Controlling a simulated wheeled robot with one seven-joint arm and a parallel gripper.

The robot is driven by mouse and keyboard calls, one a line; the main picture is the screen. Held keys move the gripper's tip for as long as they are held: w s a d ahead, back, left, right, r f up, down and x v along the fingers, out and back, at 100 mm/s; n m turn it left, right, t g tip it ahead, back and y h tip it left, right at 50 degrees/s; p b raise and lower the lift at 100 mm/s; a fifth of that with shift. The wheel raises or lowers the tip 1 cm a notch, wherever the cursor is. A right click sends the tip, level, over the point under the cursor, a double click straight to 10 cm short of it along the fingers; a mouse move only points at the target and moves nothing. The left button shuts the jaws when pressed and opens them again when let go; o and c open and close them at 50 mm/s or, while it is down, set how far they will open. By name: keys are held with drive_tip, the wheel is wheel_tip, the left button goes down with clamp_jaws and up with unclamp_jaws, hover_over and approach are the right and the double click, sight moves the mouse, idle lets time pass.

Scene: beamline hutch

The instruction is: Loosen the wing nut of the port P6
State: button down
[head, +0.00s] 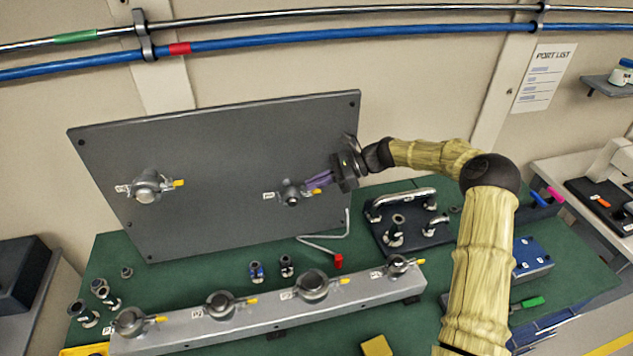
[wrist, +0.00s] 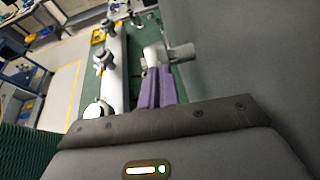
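The grey upright panel (head: 220,150) carries two ports with flanged fittings and yellow wing nuts. The right port (head: 291,194) has a small white label (head: 269,195) beside it, too small to read surely as P6. My gripper (head: 313,184) reaches in from the right, its purple fingers beside this port's yellow wing nut (head: 315,191). In the wrist view the purple fingers (wrist: 155,84) lie close together, tips by a light grey fitting (wrist: 181,52) on the panel. Whether they grip the wing nut is hidden.
The panel's left port (head: 147,187) stands clear of my arm. Below, a grey rail (head: 260,318) bears several capped ports with yellow wing nuts. A bent hex key with a red end (head: 338,262) and small fittings lie on the green bench (head: 210,262). A dark tray (head: 420,235) holds pipe pieces.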

drive_tip(key=c, duration=1.6)
unclamp_jaws()
drive_tip(key=shift+c, duration=0.2)
drive_tip(key=shift+d, duration=0.15)
drive_tip(key=b+v, duration=0.5)
drive_tip(key=v, duration=1.2)
drive_tip(key=shift+d, duration=0.15)
